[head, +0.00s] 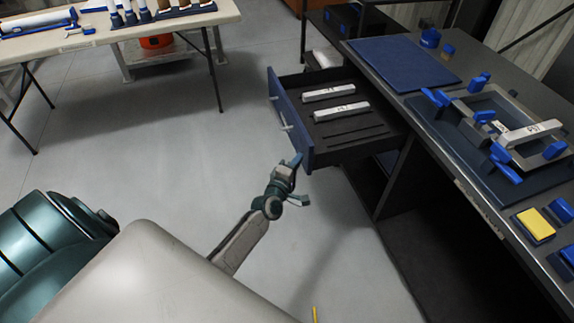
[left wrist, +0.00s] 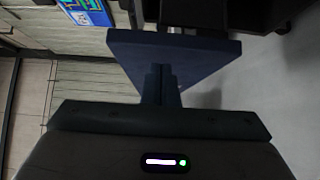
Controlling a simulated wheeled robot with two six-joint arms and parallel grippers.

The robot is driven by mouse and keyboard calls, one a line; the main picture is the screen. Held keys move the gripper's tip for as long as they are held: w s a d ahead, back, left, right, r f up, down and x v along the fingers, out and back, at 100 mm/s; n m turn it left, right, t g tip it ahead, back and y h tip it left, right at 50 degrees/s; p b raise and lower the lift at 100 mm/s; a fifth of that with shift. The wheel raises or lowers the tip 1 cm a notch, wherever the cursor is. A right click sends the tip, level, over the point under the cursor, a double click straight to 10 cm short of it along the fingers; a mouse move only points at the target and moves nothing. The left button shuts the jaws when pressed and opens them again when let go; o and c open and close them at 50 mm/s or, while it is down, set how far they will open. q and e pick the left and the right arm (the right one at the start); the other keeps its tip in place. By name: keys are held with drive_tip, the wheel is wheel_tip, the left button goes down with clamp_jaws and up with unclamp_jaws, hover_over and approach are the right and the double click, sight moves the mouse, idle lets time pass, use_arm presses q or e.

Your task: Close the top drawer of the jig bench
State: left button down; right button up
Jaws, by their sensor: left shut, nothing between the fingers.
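The top drawer (head: 291,122) of the jig bench (head: 440,178) stands pulled out, with its blue front facing left in the head view. A bar handle (head: 285,122) is on that front. Two pale bars lie inside the drawer. My left gripper (head: 297,162) is shut and empty at the near end of the drawer front. In the left wrist view the shut fingers (left wrist: 160,80) point at the blue panel (left wrist: 180,50) and overlap its lower edge. I cannot tell whether they touch it. My right gripper is not in view.
A dark blue mat (head: 400,62) and a jig frame with blue clamps (head: 520,135) lie on the bench top. An open space is under the bench. A folding table (head: 110,35) stands at the back left. The floor (head: 150,140) left of the drawer is clear.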

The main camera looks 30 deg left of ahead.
use_arm(q)
drive_tip(key=shift+w+d, duration=0.15)
drive_tip(key=shift+w, duration=0.05)
idle(0.3)
